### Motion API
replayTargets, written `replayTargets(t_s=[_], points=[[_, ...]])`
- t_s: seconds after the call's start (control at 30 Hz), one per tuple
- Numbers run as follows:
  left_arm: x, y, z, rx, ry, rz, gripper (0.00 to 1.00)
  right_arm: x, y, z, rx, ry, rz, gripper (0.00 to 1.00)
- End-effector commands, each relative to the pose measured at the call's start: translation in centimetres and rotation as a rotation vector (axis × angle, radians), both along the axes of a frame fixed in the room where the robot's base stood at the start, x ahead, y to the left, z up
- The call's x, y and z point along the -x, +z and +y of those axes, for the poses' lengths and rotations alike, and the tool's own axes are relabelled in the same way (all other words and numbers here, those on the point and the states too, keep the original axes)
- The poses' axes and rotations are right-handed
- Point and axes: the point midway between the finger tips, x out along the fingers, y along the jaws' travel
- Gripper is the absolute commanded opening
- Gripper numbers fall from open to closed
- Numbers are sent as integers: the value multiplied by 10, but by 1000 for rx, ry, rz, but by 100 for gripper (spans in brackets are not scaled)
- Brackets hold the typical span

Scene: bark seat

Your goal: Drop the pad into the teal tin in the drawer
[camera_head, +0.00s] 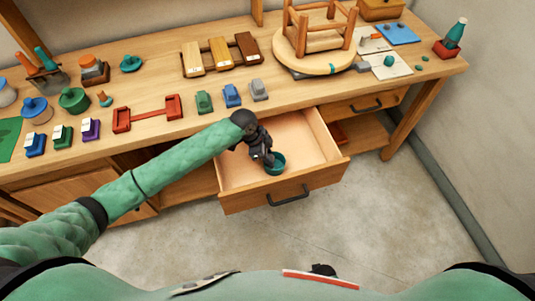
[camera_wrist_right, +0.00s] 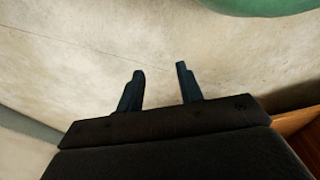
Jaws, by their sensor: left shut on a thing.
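The drawer (camera_head: 235,201) under the bench is pulled open. The teal tin (camera_head: 281,168) stands inside it, near the front right part. My left gripper (camera_head: 268,160) reaches down into the drawer, with its fingertips at the tin's left rim. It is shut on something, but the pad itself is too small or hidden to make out. My right gripper (camera_wrist_right: 160,85) shows in the right wrist view with its two fingers apart and nothing between them, over bare floor.
The wooden bench (camera_head: 150,88) holds several blocks, red brackets (camera_head: 147,114), and an upturned stool (camera_head: 313,50). A second, closed drawer (camera_head: 368,103) is to the right. The concrete floor in front is clear.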

Motion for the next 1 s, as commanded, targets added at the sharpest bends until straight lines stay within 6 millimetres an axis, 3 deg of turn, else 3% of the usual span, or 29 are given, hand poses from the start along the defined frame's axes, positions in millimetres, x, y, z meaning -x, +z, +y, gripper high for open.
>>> replayTargets(t_s=[0.53,0.57,0.67,1.0], points=[[0,-6,0,0,0,0,7,-5,12,4,-3,-3,8,36],[0,-6,0,0,0,0,34,-5,12,4,-3,-3,8,36],[0,-6,0,0,0,0,54,-5,12,4,-3,-3,8,36],[-1,-4,1,0,0,-1,54,-6,10,3,-2,-2,9,36]])
